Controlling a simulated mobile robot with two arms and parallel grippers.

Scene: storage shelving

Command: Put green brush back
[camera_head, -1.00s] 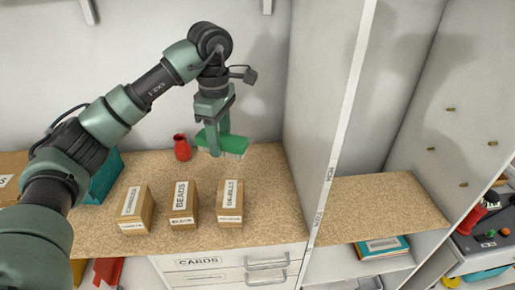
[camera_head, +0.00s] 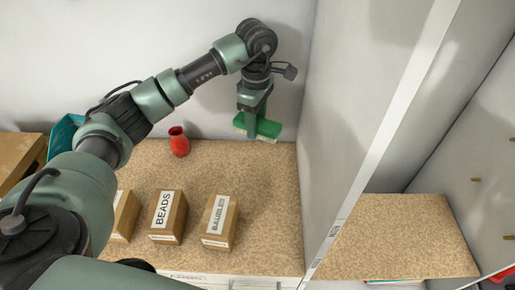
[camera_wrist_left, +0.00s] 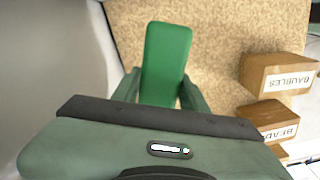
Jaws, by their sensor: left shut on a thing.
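The green brush (camera_head: 268,127) has a green back and pale bristles. My left gripper (camera_head: 253,128) is shut on it near the back wall, at the right end of the cork-topped shelf (camera_head: 230,185). In the left wrist view the brush (camera_wrist_left: 166,60) points away from the gripper (camera_wrist_left: 160,92), with a finger on each side. I cannot tell whether the brush touches the shelf top. My right gripper is not in view.
A red vase (camera_head: 179,143) stands left of the brush. Boxes labelled BEADS (camera_head: 167,215) and BAUBLES (camera_head: 218,220) stand at the front. A tall white divider (camera_head: 350,110) bounds the right. Cork between is clear.

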